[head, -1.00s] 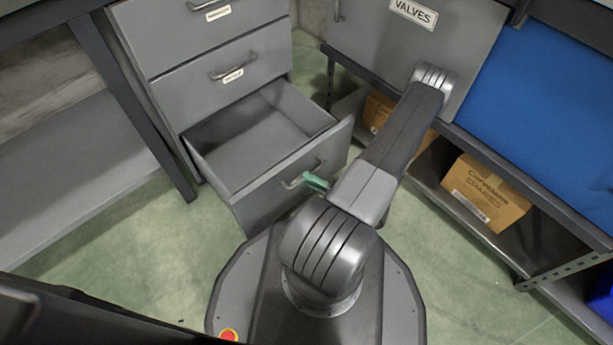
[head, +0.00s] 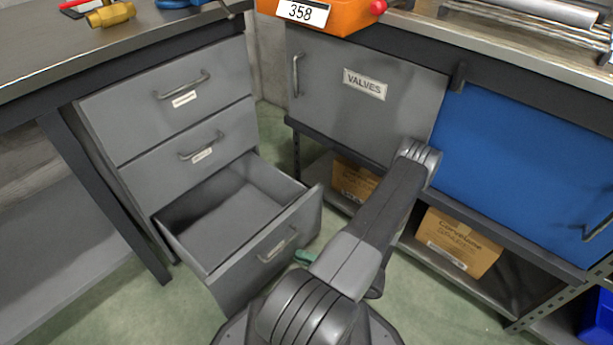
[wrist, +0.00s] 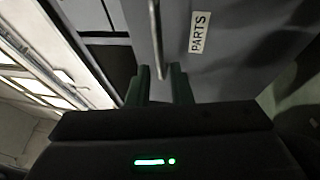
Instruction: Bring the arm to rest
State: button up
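My gripper (wrist: 160,85) shows in the wrist view as two dark green fingers with a gap between them. It is open and holds nothing. The end of a drawer handle (wrist: 156,40) lies just ahead of the gap, beside the PARTS label (wrist: 199,32); I cannot tell whether a finger touches it. In the head view, only a green fingertip (head: 304,258) shows, just right of and below the handle (head: 277,246) of the open bottom drawer (head: 275,250). My arm hides the rest of the gripper. The visible inside of the drawer is empty.
Two shut drawers (head: 165,92) are above the open one. A grey VALVES door (head: 340,115) and a blue panel (head: 525,165) stand behind my arm. Cardboard boxes (head: 457,243) sit on the lower shelf. An orange case (head: 325,12) is on the bench. Green floor (head: 110,310) is clear at left.

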aim_at(281, 248)
jog(key=b+x, duration=0.1)
jog(key=x, duration=0.5)
jog(key=shift+a+b, duration=0.3)
jog(key=shift+b, duration=0.1)
jog(key=shift+w+a+r, duration=0.15)
jog(key=shift+a, duration=0.1)
jog(key=shift+r, duration=0.1)
